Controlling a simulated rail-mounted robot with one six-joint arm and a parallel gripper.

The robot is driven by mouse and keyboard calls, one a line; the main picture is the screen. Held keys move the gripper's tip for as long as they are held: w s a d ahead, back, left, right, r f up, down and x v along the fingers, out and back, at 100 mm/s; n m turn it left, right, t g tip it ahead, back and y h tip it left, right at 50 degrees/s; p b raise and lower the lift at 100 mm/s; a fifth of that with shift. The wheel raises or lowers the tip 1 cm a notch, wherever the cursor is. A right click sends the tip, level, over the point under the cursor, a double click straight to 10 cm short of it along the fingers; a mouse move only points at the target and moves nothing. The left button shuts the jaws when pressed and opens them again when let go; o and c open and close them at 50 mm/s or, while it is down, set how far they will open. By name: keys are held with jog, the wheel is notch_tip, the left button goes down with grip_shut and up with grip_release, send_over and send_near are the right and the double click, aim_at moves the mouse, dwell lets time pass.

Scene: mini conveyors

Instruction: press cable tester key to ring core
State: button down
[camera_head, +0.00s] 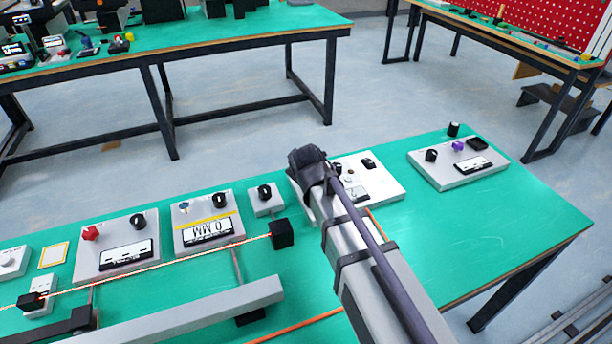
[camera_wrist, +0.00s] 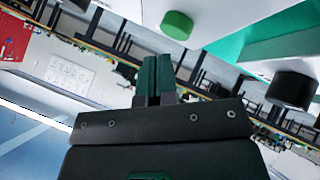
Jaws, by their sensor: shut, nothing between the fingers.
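My gripper (camera_wrist: 155,75) is shut and empty in the wrist view, its two dark fingers side by side. A round green key (camera_wrist: 177,25) stands out from a pale panel just beyond the fingertips, apart from them and slightly right. A black knob (camera_wrist: 292,90) is further right. In the head view my arm reaches over a white panel (camera_head: 385,190) with a display and black knobs; my arm hides its left part, the green key and the fingertips. I cannot read any label that names the cable tester.
To the left stand a small box with a black knob (camera_head: 265,202), a panel with a yellow stripe (camera_head: 190,213) and a panel with a red knob (camera_head: 91,233). A panel with a purple knob (camera_head: 458,146) is at right. A conveyor rail (camera_head: 190,312) lies in front.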

notch_tip(320, 180, up, 5)
jog(key=p, duration=0.5)
jog(key=shift+r, duration=0.1)
dwell(0.7)
jog(key=s+d+m+g, duration=0.1)
jog(key=s, duration=0.1)
jog(key=s+d+f+m+g, duration=0.1)
jog(key=s, duration=0.1)
jog(key=s+d+f+m+g+h+p, duration=0.1)
jog(key=s, duration=0.1)
jog(key=shift+s+f, duration=0.1)
jog(key=shift+f, duration=0.05)
jog(key=s+d+g+p, duration=0.1)
jog(key=s+d+r+m+p, duration=0.1)
jog(key=s+d, duration=0.1)
jog(key=s+d+m+g+p, duration=0.1)
jog(key=s, duration=0.1)
jog(key=shift+s+d+r+g, duration=0.15)
jog(key=shift+r+g, duration=0.1)
jog(key=shift+g, duration=0.05)
jog(key=s+d+r+m+g+p, duration=0.3)
jog(key=s+d+r+m+p, duration=0.2)
jog(key=s+d, duration=0.4)
jog(key=d+r+p, duration=0.1)
jog(key=d+p, duration=0.1)
jog(key=d, duration=0.1)
jog(key=shift+s+d+r+g, duration=0.15)
jog(key=shift+s+d+g, duration=0.05)
jog(key=shift+g, duration=0.1)
